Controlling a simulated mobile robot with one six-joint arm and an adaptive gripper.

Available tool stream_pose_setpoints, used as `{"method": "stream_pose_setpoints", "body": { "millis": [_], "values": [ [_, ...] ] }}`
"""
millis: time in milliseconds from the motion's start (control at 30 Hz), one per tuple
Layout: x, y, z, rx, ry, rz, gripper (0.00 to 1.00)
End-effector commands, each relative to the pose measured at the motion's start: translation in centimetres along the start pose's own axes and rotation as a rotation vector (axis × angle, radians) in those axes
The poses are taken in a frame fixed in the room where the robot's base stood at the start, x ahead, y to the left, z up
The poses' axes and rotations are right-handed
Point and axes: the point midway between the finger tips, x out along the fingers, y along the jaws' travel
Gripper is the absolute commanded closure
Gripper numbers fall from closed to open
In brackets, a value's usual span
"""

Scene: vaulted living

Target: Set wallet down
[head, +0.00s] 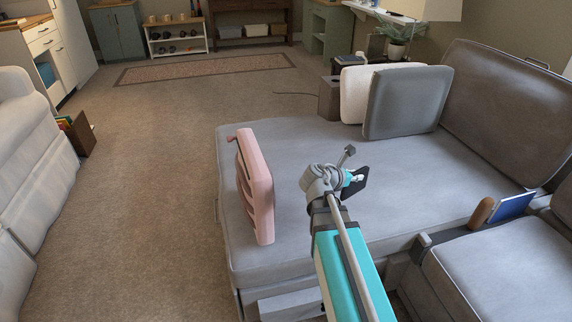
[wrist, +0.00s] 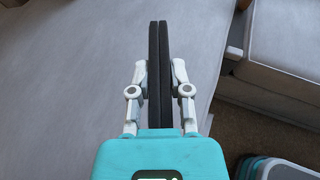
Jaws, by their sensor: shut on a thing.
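My gripper (head: 352,180) is over the long grey sofa seat (head: 300,150) and is shut on a black wallet (head: 356,187). In the wrist view, the two white fingers of my gripper (wrist: 161,72) press on the wallet (wrist: 153,100) from both sides. The wallet looks like two thin dark slabs side by side, seen edge-on, pointing away from the wrist. The sofa seat (wrist: 60,90) lies below it in that view. I cannot tell whether the wallet touches the seat.
A pink slotted object (head: 257,190) stands on the seat to the left. A white cushion (head: 354,95) and a grey cushion (head: 405,102) stand at the back. A blue book (head: 513,206) and a brown object (head: 481,212) are at right. The seat's middle is clear.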

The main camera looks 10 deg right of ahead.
Motion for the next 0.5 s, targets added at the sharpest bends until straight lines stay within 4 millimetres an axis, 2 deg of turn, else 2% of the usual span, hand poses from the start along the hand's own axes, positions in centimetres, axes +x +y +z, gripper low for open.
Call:
{"method": "stream_pose_setpoints", "body": {
  "millis": [333,500],
  "values": [
    [0.3,0.3,-0.1,0.0,0.0,-0.001,1.0],
    [1.4,1.6,-0.5,0.0,0.0,-0.001,1.0]
  ]
}}
